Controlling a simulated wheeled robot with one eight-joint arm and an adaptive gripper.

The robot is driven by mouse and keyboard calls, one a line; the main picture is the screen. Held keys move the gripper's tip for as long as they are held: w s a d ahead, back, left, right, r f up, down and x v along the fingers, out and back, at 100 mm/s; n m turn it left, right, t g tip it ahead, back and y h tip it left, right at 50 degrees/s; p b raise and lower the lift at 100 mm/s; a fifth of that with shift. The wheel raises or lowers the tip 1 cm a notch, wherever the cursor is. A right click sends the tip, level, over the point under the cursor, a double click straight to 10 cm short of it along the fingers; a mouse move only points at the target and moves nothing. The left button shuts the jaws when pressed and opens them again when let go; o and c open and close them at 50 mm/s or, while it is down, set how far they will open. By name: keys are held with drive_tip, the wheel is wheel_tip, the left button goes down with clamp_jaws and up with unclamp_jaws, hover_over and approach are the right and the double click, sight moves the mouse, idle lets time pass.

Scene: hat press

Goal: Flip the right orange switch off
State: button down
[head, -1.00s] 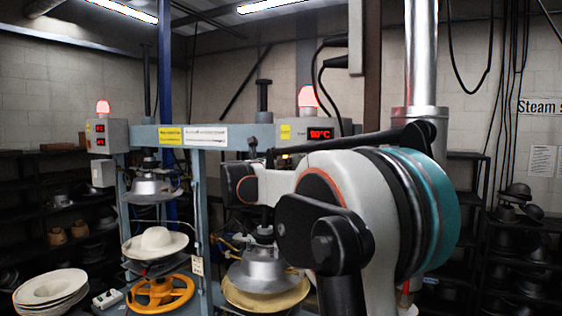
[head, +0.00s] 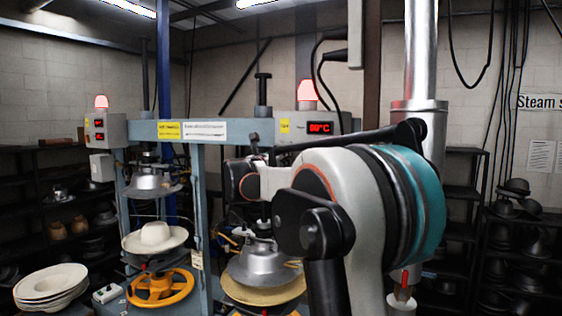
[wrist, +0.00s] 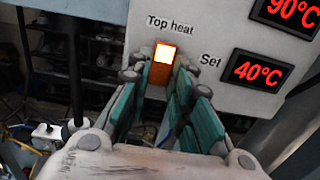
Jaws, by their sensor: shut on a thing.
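The right orange switch (wrist: 164,56) sits on a pale control box (wrist: 215,35) under the label "Top heat" in the wrist view. Its upper part glows bright yellow-white and its lower part is orange. My gripper (wrist: 160,78) points at the box with its teal-padded fingers on either side of the switch, shut on it. In the head view, the right control box (head: 318,124) shows beyond my arm. My gripper and the switch are hidden there behind my arm.
Two red displays (wrist: 258,72) sit right of the switch, the lower reading 40°C. The head view shows the blue-grey press frame (head: 235,133), a metal press head (head: 262,268), a yellow handwheel (head: 160,287), a white hat (head: 155,238) and stacked hats (head: 50,285) at left.

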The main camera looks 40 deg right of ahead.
drive_tip(key=shift+f+h+b, duration=0.1)
drive_tip(key=shift+h+b, duration=0.25)
drive_tip(key=shift+h, duration=0.05)
drive_tip(key=c, duration=1.4)
unclamp_jaws()
drive_tip(key=shift+c, duration=0.2)
drive_tip(key=v, duration=1.2)
drive_tip(key=shift+s+d+f, duration=0.1)
